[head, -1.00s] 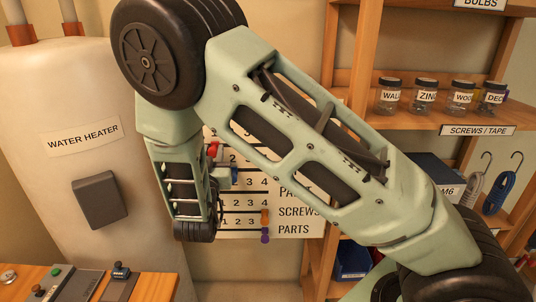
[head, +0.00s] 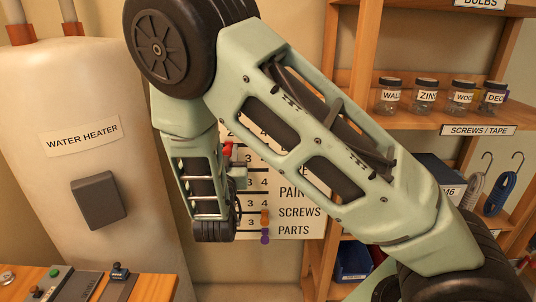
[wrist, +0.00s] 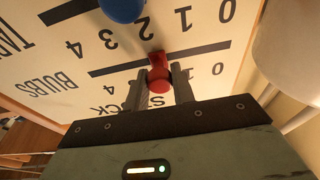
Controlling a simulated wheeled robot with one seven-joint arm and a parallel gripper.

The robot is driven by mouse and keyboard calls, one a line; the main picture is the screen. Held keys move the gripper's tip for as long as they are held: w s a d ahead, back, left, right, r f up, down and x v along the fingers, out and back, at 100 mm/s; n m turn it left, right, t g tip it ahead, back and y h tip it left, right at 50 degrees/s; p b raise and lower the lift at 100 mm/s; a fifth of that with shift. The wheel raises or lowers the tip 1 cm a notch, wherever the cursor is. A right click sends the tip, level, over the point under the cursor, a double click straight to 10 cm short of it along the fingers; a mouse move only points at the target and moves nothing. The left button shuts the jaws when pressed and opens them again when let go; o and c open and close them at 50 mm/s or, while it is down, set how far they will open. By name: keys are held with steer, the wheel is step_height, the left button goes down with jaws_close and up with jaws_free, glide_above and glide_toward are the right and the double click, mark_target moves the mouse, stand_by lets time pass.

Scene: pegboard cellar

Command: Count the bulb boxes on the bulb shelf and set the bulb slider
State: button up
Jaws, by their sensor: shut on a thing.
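The stock board (head: 290,175) hangs on the wall behind my arm, with numbered slots and coloured sliders. My gripper (wrist: 160,84) is shut on the red slider (wrist: 157,62) in the slot beside the word BULBS; the wrist view is upside down. The slider is around the 1 and 2 columns; I cannot tell its exact number. The red slider also shows in the head view (head: 228,149), with my arm covering the board's left and upper parts. The bulb shelf (head: 515,7) is cut by the top edge, with its BULBS label visible. No bulb boxes are visible.
A blue slider (wrist: 122,8) sits in the neighbouring slot. Orange (head: 265,216) and purple (head: 265,236) sliders are lower on the board. Shelving with jars (head: 425,96) stands right, a water heater (head: 80,170) left, and a wooden bench (head: 155,289) at lower left.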

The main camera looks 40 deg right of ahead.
steer(key=s+d+b, duration=0.2)
steer(key=s+d, duration=0.3)
steer(key=d, duration=0.2)
steer(key=shift+s+d, duration=0.15)
steer(key=o, duration=1.6)
steer(key=shift+o, duration=0.2)
steer(key=shift+s+b, duration=0.15)
steer(key=shift+b, duration=0.2)
steer(key=shift+a, duration=0.2)
steer(key=r+p+v, duration=0.1)
steer(key=p+v, duration=0.8)
steer(key=shift+r, duration=0.35)
steer(key=shift+f, duration=0.1)
stand_by(0.6)
